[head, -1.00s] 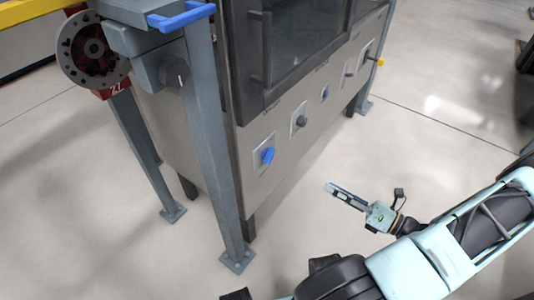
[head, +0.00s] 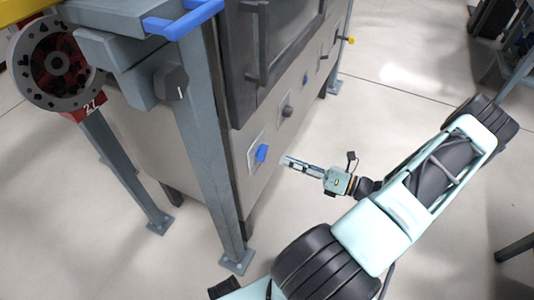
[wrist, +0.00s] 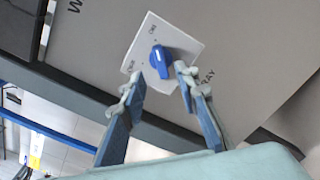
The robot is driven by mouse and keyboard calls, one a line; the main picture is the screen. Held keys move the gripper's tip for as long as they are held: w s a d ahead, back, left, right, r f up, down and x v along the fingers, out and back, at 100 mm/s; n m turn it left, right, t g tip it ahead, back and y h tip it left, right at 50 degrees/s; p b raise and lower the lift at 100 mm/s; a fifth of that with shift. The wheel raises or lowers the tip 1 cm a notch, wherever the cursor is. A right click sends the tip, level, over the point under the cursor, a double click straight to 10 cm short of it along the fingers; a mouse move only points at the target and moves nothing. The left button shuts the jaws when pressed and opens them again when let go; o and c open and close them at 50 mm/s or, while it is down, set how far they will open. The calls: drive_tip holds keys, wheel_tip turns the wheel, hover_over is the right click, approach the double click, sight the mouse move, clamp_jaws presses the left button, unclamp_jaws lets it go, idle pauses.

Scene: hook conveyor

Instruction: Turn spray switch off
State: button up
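The spray switch is a blue rotary knob (head: 261,153) on a pale plate on the grey cabinet's side, nearest the front leg. In the wrist view the blue knob (wrist: 161,61) sits on its white plate (wrist: 188,43), with small lettering at two spots and part of the word "SPRAY" beside it. My gripper (head: 285,161) is just right of the knob in the head view, pointing at it. In the wrist view my gripper (wrist: 160,78) is open, its two blue-padded fingers apart with the knob beyond and between their tips. I cannot tell whether they touch.
A grey knob (head: 287,110) and further switches run along the cabinet panel (head: 240,120). A grey steel leg (head: 208,150) stands left of the blue knob. A black door handle (head: 262,45) is above.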

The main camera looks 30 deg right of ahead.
sight(262, 153)
drive_tip(key=b+x, duration=0.1)
drive_tip(key=x, duration=0.6)
drive_tip(key=shift+w+a, duration=0.2)
drive_tip(key=shift+w, duration=0.1)
drive_tip(key=shift+c, duration=0.4)
clamp_jaws()
